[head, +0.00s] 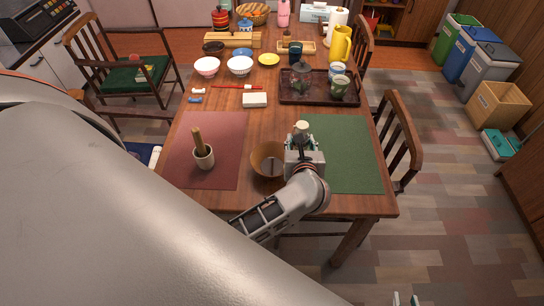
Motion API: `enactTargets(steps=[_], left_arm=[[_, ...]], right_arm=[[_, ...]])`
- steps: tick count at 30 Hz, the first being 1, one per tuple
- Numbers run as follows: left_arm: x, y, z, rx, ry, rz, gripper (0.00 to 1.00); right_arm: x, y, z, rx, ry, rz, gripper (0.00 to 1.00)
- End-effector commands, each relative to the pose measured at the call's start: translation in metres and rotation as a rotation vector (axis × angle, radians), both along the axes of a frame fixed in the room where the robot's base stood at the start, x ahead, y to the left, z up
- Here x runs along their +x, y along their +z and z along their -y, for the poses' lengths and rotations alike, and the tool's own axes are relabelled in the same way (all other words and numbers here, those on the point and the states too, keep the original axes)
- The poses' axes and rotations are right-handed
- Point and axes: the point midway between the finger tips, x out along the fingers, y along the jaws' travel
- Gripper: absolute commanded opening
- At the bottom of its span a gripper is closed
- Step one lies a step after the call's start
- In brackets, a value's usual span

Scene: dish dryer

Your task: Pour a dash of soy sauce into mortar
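A brown bowl (264,163) stands between the mortar and my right gripper. A dark tray (313,99) with cups is behind the green placemat (350,152). The red placemat (227,146) is mostly clear. Chairs flank the table (275,203).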

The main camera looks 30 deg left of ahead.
Motion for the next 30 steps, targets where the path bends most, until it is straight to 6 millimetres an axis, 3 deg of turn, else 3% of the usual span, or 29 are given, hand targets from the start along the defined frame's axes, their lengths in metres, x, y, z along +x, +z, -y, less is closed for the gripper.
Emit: enactTargets(steps=[16, 26, 30], left_arm=[[0.0, 0.049, 0.0, -0.001, -0.001, 0.002, 0.09], [0.0, 0.051, 0.0, 0.0, -0.001, 0.002, 0.09], [-0.005, 0.068, 0.002, 0.006, -0.001, 0.009, 0.09]], right_arm=[[0.0, 0.038, 0.0, -0.001, 0.0, 0.0, 0.24], [0.002, 0.04, 0.0, 0.0, 0.0, 0.004, 0.24], [0.001, 0.039, 0.0, -0.001, 0.001, 0.003, 0.24]])
